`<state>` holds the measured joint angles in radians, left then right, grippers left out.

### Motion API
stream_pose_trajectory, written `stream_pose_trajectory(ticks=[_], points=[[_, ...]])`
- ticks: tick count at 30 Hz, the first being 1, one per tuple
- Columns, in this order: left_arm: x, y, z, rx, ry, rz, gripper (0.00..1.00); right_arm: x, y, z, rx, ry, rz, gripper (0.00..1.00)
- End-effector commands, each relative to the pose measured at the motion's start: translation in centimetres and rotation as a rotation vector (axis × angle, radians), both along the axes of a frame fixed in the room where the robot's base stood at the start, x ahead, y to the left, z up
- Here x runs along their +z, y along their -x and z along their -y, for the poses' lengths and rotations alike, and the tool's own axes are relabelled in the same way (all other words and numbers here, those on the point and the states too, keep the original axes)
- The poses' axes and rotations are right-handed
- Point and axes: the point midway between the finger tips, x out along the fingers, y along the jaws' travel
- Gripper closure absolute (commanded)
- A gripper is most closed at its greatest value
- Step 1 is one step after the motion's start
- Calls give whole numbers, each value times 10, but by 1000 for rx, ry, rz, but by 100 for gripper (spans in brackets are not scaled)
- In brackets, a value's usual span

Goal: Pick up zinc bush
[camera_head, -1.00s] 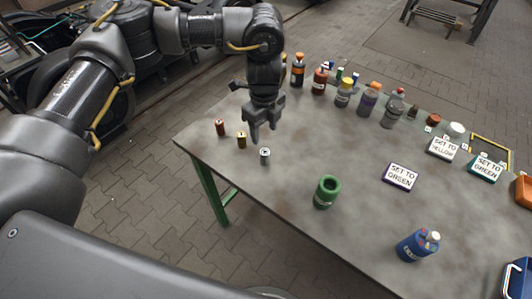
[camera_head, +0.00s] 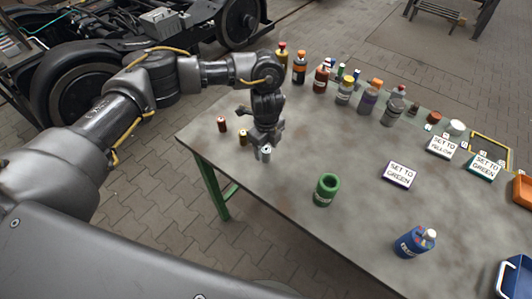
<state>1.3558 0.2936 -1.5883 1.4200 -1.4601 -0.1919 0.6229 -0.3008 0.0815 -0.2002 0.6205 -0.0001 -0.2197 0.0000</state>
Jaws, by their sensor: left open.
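The zinc bush (camera_head: 265,154) is a small silver-grey cylinder standing upright near the left front edge of the grey table (camera_head: 300,235). My left gripper (camera_head: 264,147) points down with its fingers at the bush, one finger to each side as far as I can see. It is open; whether the fingers touch the bush I cannot tell. A brass-coloured bush (camera_head: 243,138) and a copper-red bush (camera_head: 222,124) stand to the left of it. My right gripper is not in view.
A green hollow cylinder (camera_head: 326,189) stands to the right, with a blue bottle (camera_head: 414,241) nearer the front. Several bottles, including a purple-grey one (camera_head: 368,99), line the back edge. The table's middle is mostly clear.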

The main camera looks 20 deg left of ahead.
Motion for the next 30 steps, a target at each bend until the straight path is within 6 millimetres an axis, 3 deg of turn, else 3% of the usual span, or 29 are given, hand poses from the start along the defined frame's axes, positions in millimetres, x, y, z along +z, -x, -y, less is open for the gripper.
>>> stream_pose_trajectory(ticks=[5, 16, 25, 30], points=[[0, 0, 0, 0, 0, 0, 48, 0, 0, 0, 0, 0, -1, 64], [0, 0, 0, 0, 1, 0, 97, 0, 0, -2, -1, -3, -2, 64], [3, 0, 0, 0, 0, 1, 97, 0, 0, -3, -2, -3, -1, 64], [19, -2, 1, -3, 1, 5, 97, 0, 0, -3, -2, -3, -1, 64]])
